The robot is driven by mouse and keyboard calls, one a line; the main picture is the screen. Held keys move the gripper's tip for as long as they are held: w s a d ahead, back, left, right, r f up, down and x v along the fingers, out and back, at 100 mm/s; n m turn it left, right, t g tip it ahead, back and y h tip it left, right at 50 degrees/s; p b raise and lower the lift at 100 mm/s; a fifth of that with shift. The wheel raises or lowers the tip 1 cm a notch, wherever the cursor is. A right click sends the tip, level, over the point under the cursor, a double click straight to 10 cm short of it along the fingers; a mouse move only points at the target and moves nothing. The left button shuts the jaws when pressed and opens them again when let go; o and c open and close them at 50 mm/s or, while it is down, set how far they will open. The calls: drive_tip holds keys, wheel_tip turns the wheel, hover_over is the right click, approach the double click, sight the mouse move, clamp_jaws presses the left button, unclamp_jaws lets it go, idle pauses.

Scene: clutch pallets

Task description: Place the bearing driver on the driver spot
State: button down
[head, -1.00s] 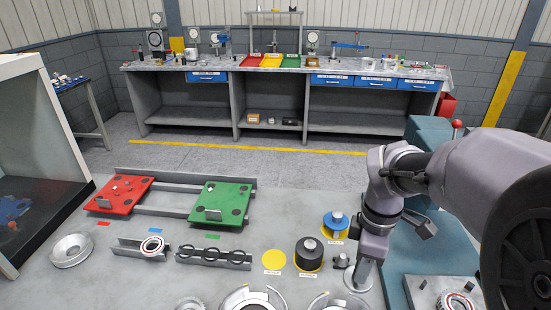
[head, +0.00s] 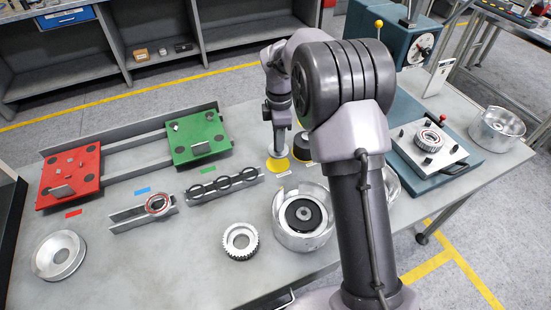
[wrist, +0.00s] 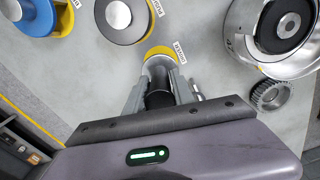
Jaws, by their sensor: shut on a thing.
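My gripper (wrist: 158,88) is shut on the bearing driver, which has a dark handle (wrist: 158,100) and a pale round foot (wrist: 156,64). The driver spot is a yellow disc (wrist: 158,50) with a printed label beside it. In the wrist view the foot overlaps the spot, with a yellow rim showing at its far side. In the head view the spot (head: 278,165) shows beneath the upright driver's foot (head: 278,152). I cannot tell whether the foot touches the spot or hangs just above it.
A black round part (wrist: 122,18) and a blue part (wrist: 36,16) sit on neighbouring yellow spots. A metal housing (head: 303,238) and a toothed ring (head: 240,241) lie nearer. The green plate (head: 198,139) and a rail with black rings (head: 222,184) are to the left.

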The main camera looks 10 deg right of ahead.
wheel_tip(320, 180, down, 6)
drive_tip(key=shift+r+b, duration=0.1)
drive_tip(key=shift+b, duration=0.95)
drive_tip(key=shift+r, duration=0.15)
drive_tip(key=shift+a, duration=0.1)
drive_tip(key=c, duration=1.1)
unclamp_jaws()
